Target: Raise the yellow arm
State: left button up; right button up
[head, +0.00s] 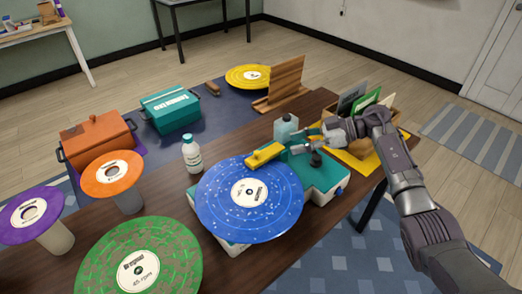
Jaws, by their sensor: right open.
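The yellow arm (264,155) is a short yellow bar on the teal-and-white turntable (325,178). Its left end lies over or close to the upper right edge of the speckled blue record (250,198); I cannot tell if it touches. My right gripper (304,142) comes in from the right and is open, just right of the yellow arm near its right end. Contact between them cannot be made out. The gripper partly hides the turntable's back part. My left gripper is not in view.
A white bottle (192,155) stands left of the blue record, and a pale blue container (286,128) behind the yellow arm. A wooden rack (281,87) and a sleeve box (382,112) stand farther back. Green (170,250), orange (97,188) and purple (22,232) records are at left.

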aim_at(257, 152)
jog(key=x, duration=1.1)
jog(key=shift+w+a, duration=0.1)
jog(key=shift+a, duration=0.2)
jog(key=shift+c, duration=0.3)
grip_shut()
